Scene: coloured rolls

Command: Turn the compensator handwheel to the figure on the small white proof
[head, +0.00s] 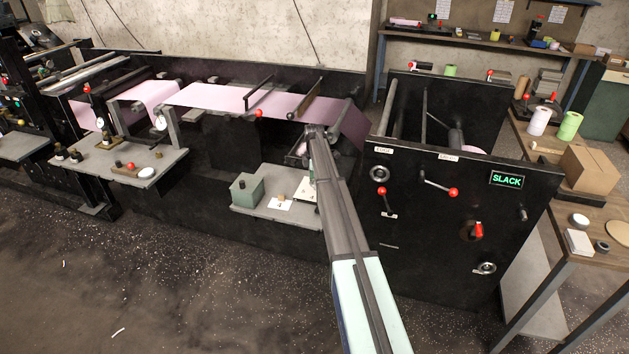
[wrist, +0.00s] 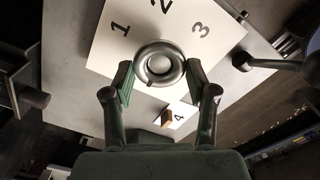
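The compensator handwheel (wrist: 149,52) is a small silver ring on a white plate (wrist: 103,52) marked 1, 2 and 3 in the wrist view. A dark mark shows on its rim at the lower left, away from those figures. The small white proof (wrist: 182,108) bears a 4 and lies beside the plate, with a small brown block on it; it also shows in the head view (head: 273,205). My gripper (wrist: 160,80) has a finger on each side of the handwheel, seemingly touching its rim. In the head view my arm hides the handwheel.
A grey-green box (head: 246,190) stands on the grey shelf (head: 262,212) left of the proof. The pink web (head: 215,97) runs above. A black panel (head: 440,225) with red-knobbed levers and a green SLACK display (head: 507,180) stands right of my arm.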

